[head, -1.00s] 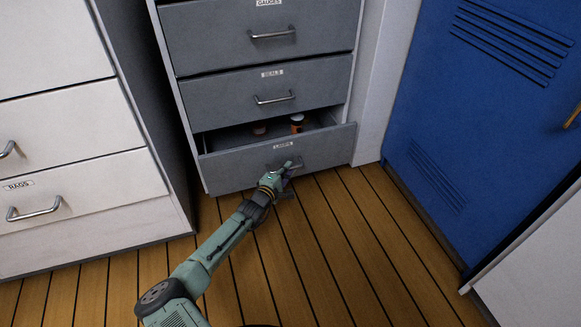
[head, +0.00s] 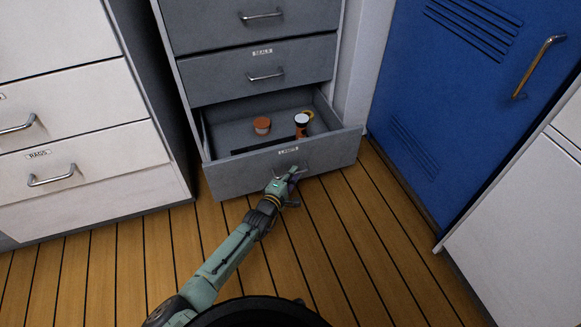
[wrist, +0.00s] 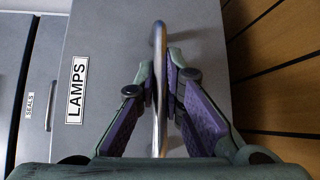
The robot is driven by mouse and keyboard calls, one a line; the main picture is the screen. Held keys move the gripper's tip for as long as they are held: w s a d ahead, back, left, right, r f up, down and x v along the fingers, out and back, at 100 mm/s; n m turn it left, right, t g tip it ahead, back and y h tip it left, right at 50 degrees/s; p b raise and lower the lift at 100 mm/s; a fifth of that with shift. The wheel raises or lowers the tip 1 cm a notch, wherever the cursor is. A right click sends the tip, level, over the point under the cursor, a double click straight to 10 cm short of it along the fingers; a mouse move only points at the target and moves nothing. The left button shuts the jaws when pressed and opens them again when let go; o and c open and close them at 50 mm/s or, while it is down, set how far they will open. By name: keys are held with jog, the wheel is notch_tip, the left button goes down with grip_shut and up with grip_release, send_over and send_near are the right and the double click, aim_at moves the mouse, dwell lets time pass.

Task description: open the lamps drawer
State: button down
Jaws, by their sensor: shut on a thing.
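The lamps drawer (head: 232,180) is the bottom drawer of the grey cabinet and stands well open in the head view. Its LAMPS label (wrist: 77,90) is clear in the wrist view. My gripper (head: 290,178) is at the drawer's front. In the wrist view my gripper (wrist: 161,85) is shut on the metal handle (wrist: 160,130), with a purple-padded finger on each side of the bar. In the head view the handle is mostly hidden by my gripper.
Inside the drawer are an orange-brown pot (head: 262,125) and a dark bottle with a white cap (head: 301,124). The seals drawer (head: 225,76) above is shut. White drawers (head: 90,165) stand left, a blue locker (head: 440,110) right. Wood floor (head: 330,250) in front is clear.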

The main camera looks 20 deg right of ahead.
jog(key=shift+s, duration=0.95)
jog(key=c, duration=1.7)
grip_release()
jog(key=shift+s+a, duration=0.1)
